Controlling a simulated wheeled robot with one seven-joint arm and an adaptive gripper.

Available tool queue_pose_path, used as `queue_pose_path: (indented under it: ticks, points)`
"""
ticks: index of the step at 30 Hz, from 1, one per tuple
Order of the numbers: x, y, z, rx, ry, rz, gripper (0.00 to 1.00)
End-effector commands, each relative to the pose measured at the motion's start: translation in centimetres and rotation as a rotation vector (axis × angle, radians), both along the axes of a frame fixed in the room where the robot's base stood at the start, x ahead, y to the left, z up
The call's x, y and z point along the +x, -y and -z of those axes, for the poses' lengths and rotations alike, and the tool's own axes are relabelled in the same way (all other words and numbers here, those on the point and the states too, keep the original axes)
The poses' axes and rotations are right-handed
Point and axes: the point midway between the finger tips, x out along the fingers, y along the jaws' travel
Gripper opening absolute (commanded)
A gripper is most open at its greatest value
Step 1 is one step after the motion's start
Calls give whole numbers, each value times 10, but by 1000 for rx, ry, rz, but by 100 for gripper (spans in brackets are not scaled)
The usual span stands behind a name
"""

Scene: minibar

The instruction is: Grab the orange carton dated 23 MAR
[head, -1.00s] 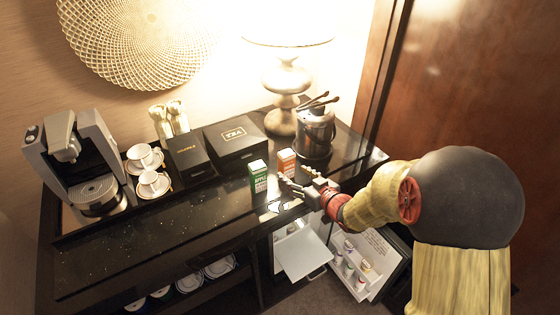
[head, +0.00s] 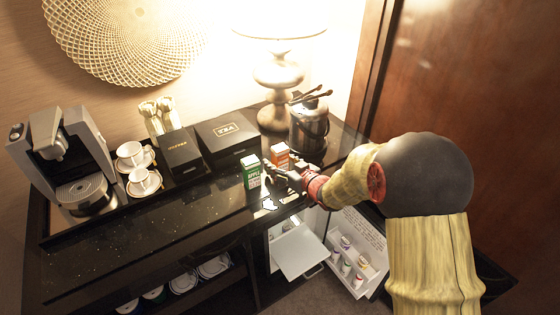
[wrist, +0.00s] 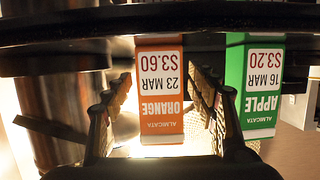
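The orange carton (head: 281,153) stands upright on the dark counter. In the wrist view, upside down, the orange carton (wrist: 160,95) reads ORANGE, 23 MAR, $3.60. A green apple carton (head: 251,171) stands beside it; in the wrist view this green carton (wrist: 258,85) reads 16 MAR, $3.20. My gripper (head: 275,173) is in front of the orange carton, close to the green one. In the wrist view my gripper (wrist: 160,100) is open, with one finger on each side of the orange carton and visible gaps. Contact with the green carton cannot be told.
A metal ice bucket (head: 309,130) with tongs stands behind right of the cartons, beside a lamp (head: 278,75). A black tea box (head: 226,139) lies to the left. Below, an open fridge door (head: 350,262) holds small cups. The counter's front left is clear.

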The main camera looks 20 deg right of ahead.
Motion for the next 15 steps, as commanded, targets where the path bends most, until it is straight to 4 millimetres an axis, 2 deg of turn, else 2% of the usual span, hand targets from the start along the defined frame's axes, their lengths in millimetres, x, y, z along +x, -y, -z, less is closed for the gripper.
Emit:
queue_pose_path:
  ticks: [15]
  points:
    - [0, 0, 0, 0, 0, 0, 26]
